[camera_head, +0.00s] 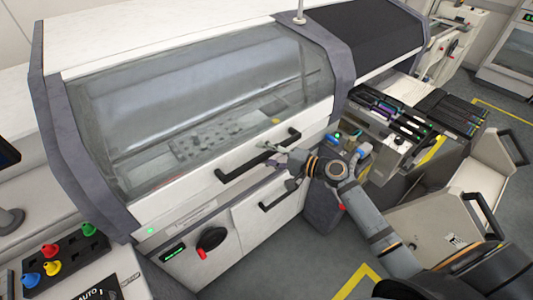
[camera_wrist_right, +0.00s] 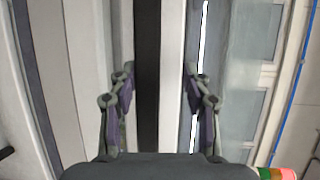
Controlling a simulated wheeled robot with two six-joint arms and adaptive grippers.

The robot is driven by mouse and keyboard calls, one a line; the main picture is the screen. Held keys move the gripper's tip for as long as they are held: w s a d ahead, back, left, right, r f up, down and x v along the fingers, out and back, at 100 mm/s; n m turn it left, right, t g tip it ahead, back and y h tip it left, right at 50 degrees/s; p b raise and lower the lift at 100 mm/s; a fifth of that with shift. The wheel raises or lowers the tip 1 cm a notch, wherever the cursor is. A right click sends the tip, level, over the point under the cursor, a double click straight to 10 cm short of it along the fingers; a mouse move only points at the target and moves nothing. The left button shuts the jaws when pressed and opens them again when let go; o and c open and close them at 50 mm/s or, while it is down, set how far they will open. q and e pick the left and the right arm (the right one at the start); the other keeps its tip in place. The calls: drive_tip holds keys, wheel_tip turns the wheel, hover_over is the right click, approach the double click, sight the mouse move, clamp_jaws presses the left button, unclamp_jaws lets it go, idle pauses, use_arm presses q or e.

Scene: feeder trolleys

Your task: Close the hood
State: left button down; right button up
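The hood (camera_head: 200,95) is the large see-through cover with a white lower rim on the machine. It looks lowered over the front; I cannot tell if a small gap is left. Its long black handle (camera_head: 240,168) runs along the rim. My right gripper (camera_head: 277,160) is at the right part of this handle. In the right wrist view, the black handle bar (camera_wrist_right: 147,75) runs between the open fingers of my right gripper (camera_wrist_right: 159,88), with a gap visible on the right side. My left gripper is not in view.
A lower panel handle (camera_head: 279,195) sits just under the hood handle. A rotary switch (camera_head: 211,238) is on the front panel. Coloured buttons (camera_head: 52,267) are at the lower left. A feeder trolley (camera_head: 400,130) stands close to the right.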

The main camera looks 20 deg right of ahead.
drive_tip(key=shift+s, duration=0.1)
drive_tip(key=v, duration=0.7)
drive_tip(key=shift+s+d, duration=0.1)
drive_tip(key=shift+d, duration=0.1)
idle(0.4)
